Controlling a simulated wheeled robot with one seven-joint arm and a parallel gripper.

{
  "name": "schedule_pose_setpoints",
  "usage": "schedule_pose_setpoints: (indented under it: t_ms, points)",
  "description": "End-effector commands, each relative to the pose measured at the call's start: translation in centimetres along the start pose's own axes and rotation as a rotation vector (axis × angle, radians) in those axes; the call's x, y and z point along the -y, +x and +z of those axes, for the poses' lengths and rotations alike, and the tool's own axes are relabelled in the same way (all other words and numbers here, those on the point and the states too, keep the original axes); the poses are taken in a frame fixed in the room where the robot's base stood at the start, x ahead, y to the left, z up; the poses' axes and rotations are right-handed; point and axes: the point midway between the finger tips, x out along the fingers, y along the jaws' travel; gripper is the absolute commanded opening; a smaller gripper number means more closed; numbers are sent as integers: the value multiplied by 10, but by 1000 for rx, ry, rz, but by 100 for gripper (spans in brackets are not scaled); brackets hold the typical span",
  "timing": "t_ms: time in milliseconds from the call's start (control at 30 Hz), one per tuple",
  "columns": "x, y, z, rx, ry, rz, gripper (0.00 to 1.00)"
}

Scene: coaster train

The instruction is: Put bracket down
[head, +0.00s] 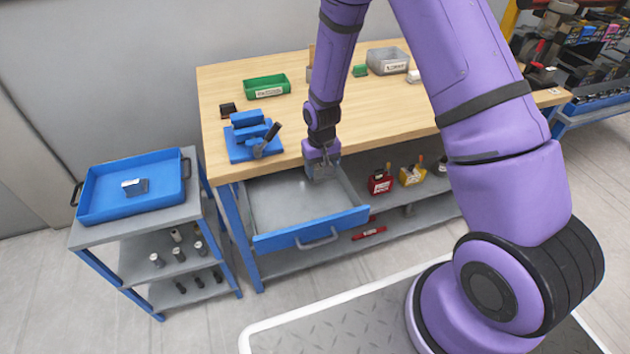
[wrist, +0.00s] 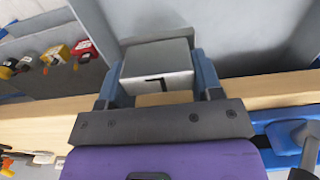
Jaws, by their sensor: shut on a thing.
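My gripper (head: 322,160) is shut on a grey metal bracket (wrist: 157,62), a blocky piece with a dark L-shaped mark on its face. The bracket sits between the two blue-grey fingers in the wrist view. In the head view my gripper points down over the right back part of the open drawer (head: 300,233), close to the front edge of the workbench. The bracket is small and partly hidden there, and I cannot tell whether it touches the drawer floor. The rest of the drawer looks empty.
The wooden workbench (head: 235,90) carries a blue vise (head: 250,137), a green bin (head: 267,86) and a grey bin (head: 388,60). At left, a cart holds a blue tray (head: 100,205) with a small grey metal piece (head: 135,187) in it. Red and yellow items stand on the shelf right of the drawer.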

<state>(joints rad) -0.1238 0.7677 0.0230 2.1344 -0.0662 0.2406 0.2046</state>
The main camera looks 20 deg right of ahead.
Motion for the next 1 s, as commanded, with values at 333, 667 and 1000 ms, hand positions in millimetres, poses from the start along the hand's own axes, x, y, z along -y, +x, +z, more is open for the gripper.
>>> schedule_pose_setpoints:
  t_ms: [333, 667, 1000]
  points:
    - [0, 32, -1, -1, 0, 0, 21]
    - [0, 69, 0, 1, 1, 1, 21]
    - [0, 72, -1, -1, 0, 0, 21]
